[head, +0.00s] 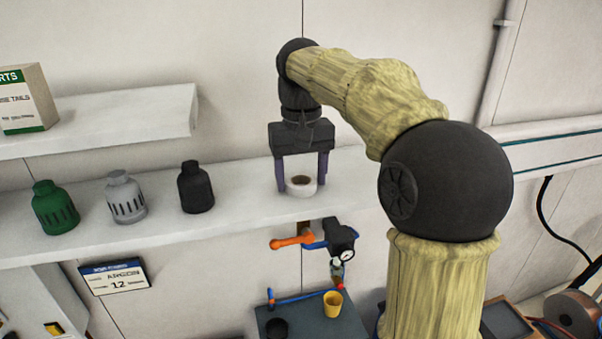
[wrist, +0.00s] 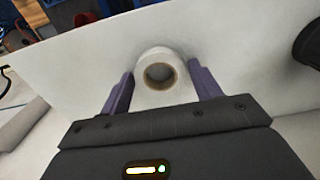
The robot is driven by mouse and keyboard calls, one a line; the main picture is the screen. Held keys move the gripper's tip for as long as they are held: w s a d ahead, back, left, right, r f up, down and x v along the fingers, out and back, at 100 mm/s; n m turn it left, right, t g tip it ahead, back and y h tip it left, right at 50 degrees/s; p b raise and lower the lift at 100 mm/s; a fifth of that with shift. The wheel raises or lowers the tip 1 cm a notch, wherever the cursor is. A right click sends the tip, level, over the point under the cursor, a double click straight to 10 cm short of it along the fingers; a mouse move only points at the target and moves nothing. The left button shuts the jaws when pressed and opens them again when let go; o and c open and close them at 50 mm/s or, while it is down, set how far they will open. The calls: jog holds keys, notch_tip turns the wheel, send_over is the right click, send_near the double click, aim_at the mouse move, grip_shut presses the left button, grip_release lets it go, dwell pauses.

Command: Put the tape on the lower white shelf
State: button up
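The tape (head: 302,189), a white roll with a brown core, is at the lower white shelf (head: 245,203), to the right of the canisters. It looks upright with its hole facing up and seems to rest on or just above the shelf top. My gripper (head: 302,187) points down from above, with one purple finger on each side of the roll. In the wrist view the tape (wrist: 158,74) sits between the fingertips of my gripper (wrist: 160,80), which appear to press on its sides. The exact contact is hard to see.
A green (head: 55,207), a grey (head: 126,198) and a black canister (head: 195,188) stand on the lower shelf to the left. An upper shelf (head: 130,118) with a parts box (head: 27,99) is above them. A valve with a gauge (head: 341,240) hangs below. The shelf between the black canister and tape is clear.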

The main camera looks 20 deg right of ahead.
jog(key=shift+o, duration=0.8)
notch_tip(320, 180, up, 12)
jog(key=shift+r+p, duration=0.15)
jog(key=shift+p, duration=0.3)
dwell(0.3)
jog(key=shift+w, duration=0.1)
